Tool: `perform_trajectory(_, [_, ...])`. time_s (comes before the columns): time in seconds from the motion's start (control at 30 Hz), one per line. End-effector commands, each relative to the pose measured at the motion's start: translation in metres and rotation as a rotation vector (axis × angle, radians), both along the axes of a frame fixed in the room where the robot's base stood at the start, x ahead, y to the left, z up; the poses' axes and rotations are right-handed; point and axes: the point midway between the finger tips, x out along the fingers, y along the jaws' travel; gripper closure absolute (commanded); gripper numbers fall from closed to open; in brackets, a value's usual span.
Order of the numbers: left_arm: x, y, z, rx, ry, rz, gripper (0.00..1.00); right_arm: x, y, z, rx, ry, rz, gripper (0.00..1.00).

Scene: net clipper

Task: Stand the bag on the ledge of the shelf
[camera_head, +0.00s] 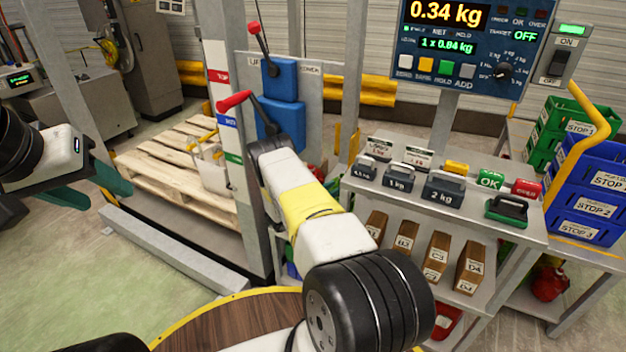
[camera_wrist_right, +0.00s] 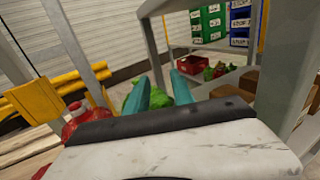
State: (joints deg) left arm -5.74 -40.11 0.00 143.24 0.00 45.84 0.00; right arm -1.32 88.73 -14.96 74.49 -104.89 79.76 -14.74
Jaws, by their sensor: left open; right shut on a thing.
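My right gripper (camera_wrist_right: 165,80) shows its teal fingers in the right wrist view, shut on a green bag (camera_wrist_right: 133,98) that is partly hidden behind them and the wrist. In the head view my right arm hides that gripper and the bag. My left gripper (camera_head: 85,190) is open and empty at the left, in front of the pallet. The grey shelf unit (camera_head: 528,240) stands at the right, with a lower board holding brown blocks (camera_head: 437,258). Which edge is the ledge I cannot tell.
A red bag (camera_wrist_right: 78,125) is close at left in the wrist view. Weights (camera_head: 443,187) stand on the shelf top, blue crates (camera_head: 590,205) to its right. A post (camera_head: 235,100) and pallet (camera_head: 165,170) are left of my right arm. The round wooden table (camera_head: 235,325) is in front.

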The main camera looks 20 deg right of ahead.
Motion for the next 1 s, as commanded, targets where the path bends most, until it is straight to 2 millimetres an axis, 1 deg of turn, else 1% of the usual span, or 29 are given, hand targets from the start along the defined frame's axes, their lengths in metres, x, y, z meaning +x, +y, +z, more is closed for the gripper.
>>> perform_trajectory(0.03, [0.0,0.0,0.0,0.0,0.0,0.0,0.49,-0.001,-0.001,-0.009,0.0,0.0,-0.003,1.0])
perform_trajectory(0.07, [0.0,0.0,0.0,0.0,0.0,0.0,0.49,-0.001,-0.001,-0.013,0.0,0.001,-0.002,1.0])
perform_trajectory(0.17, [0.0,0.0,0.0,0.0,0.0,0.0,0.49,0.0,0.0,-0.021,-0.001,-0.001,-0.001,1.0])
perform_trajectory(0.57, [0.0,0.0,0.0,0.0,0.0,0.0,0.49,0.0,0.0,-0.026,-0.002,-0.002,0.0,1.0])
perform_trajectory(0.6, [0.0,0.0,0.0,0.0,0.0,0.0,0.49,0.0,0.0,-0.026,0.001,0.0,-0.001,0.63])
perform_trajectory(0.67, [0.0,0.0,0.0,0.0,0.0,0.0,0.49,0.0,0.0,-0.026,0.001,0.0,-0.001,0.51])
perform_trajectory(0.7, [0.0,0.0,0.0,0.0,0.0,0.0,0.49,0.0,0.0,-0.026,0.001,0.0,-0.001,0.49])
perform_trajectory(1.0, [0.0,0.0,0.0,0.0,0.0,0.0,0.49,0.0,0.0,-0.025,0.001,0.0,-0.001,0.49])
